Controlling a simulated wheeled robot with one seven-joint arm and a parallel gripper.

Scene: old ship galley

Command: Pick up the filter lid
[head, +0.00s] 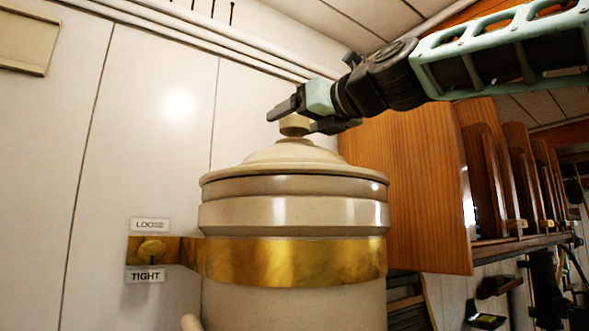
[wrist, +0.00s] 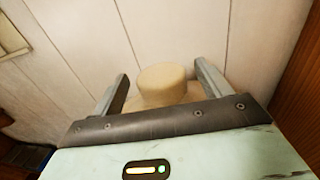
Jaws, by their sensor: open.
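The filter lid (head: 290,160) is a cream, domed lid with a round knob (head: 295,125) on top. It sits on the cream cylindrical filter (head: 290,213), which has a brass band (head: 300,262) around it. My gripper (head: 302,113) is open at the top of the lid, with one finger on each side of the knob. In the wrist view, the knob (wrist: 162,84) stands between the two fingers, with visible gaps on both sides. Most of the lid is hidden behind the gripper body there.
A wooden cabinet side (head: 405,185) stands close on the right, with a shelf rack (head: 510,190) beyond. A pipe runs along the wall top.

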